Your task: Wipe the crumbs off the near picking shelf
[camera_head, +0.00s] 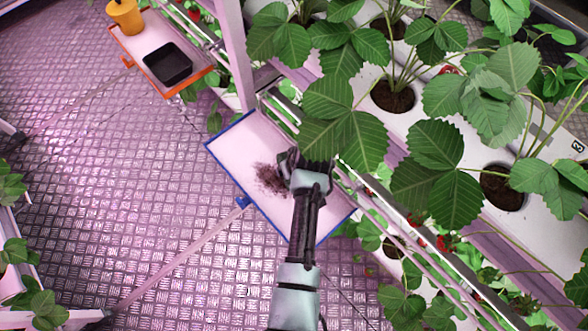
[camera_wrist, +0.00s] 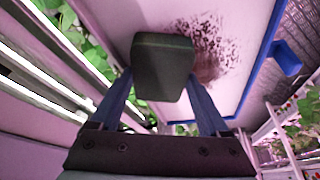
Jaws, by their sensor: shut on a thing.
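The near picking shelf (camera_head: 232,150) is a pale board with a blue rim beside the plant rack; it also shows in the wrist view (camera_wrist: 245,30). A patch of dark brown crumbs (camera_head: 268,178) lies near its middle, beside my gripper (camera_head: 298,165), and also shows in the wrist view (camera_wrist: 208,48). My gripper is shut on a dark grey-green block (camera_wrist: 163,66), which looks like a sponge. The block is over the shelf next to the crumbs; I cannot tell whether it touches the board. My arm hides part of the shelf.
Strawberry leaves (camera_head: 345,135) overhang the shelf's right side from the white planting rack (camera_head: 360,105). At the upper left, an orange-rimmed shelf (camera_head: 135,62) holds a black tray (camera_head: 168,63) and a yellow pot (camera_head: 125,16). The metal floor (camera_head: 110,170) on the left is mostly open.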

